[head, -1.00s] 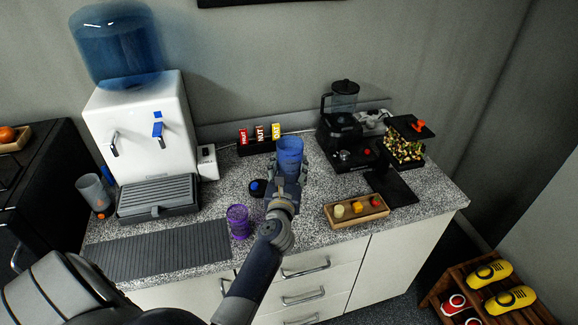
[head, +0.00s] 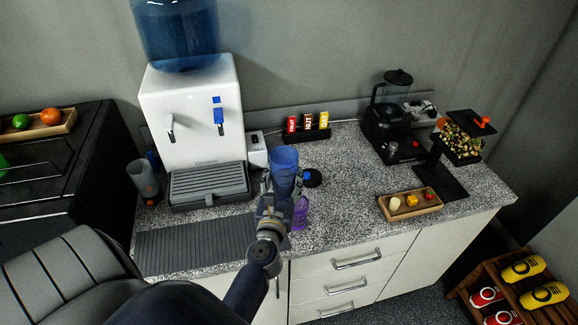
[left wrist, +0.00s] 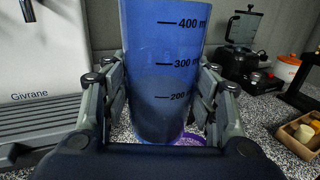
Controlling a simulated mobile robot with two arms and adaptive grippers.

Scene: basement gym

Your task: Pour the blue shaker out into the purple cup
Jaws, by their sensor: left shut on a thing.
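The blue shaker (head: 285,164) is translucent and open at the top, with volume marks in the left wrist view (left wrist: 165,60). A darker fill shows in its lower part there. My left gripper (head: 277,193) is shut around the shaker and holds it about upright. The purple cup (head: 302,213) stands on the counter just right of the gripper in the head view, partly hidden by it. In the left wrist view only a piece of the purple cup's rim (left wrist: 192,138) shows, low behind the shaker. My right gripper is not in view.
A black lid with a blue cap (head: 313,178) lies right of the shaker. The water dispenser (head: 190,120) stands left, with a grey tumbler (head: 144,180) beside it. A wooden tray (head: 411,208) and a blender (head: 393,120) stand right. The ribbed mat (head: 195,245) is bare.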

